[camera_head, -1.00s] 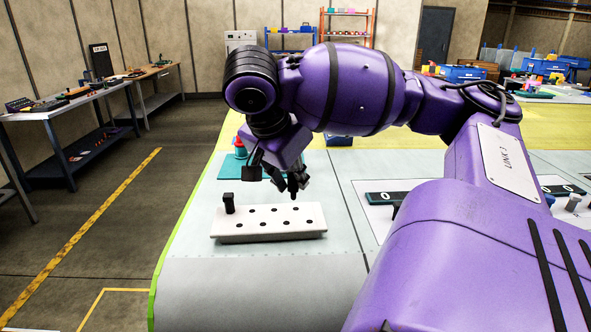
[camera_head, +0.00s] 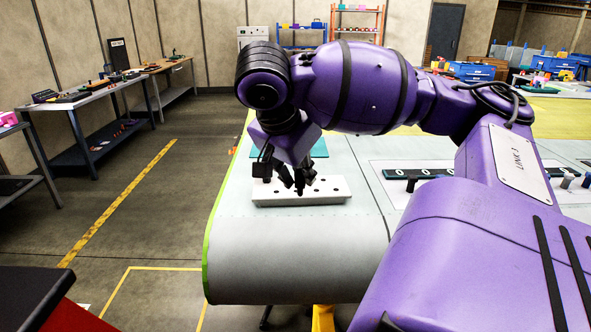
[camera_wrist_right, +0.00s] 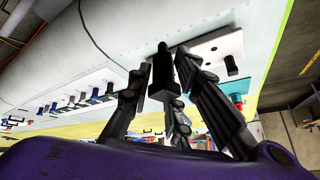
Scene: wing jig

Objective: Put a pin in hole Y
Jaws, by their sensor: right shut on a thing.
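The white block (camera_head: 338,192) with several dark holes lies on the grey wing surface. My right gripper (camera_head: 299,184) is over the block and hides part of it in the head view. In the right wrist view, the gripper (camera_wrist_right: 168,90) is shut on a black pin (camera_wrist_right: 163,72). The white block (camera_wrist_right: 208,50) is behind that pin, and a second black pin (camera_wrist_right: 231,65) stands on it. I cannot tell whether the held pin touches the block. No hole lettering is readable. My left gripper is not in view.
A teal mat (camera_head: 319,149) lies behind the block. A panel with dark strips and knobs (camera_head: 425,174) is to the right. The wing's green-taped edge (camera_head: 218,205) is to the left, with open floor and workbenches (camera_head: 85,105) beyond.

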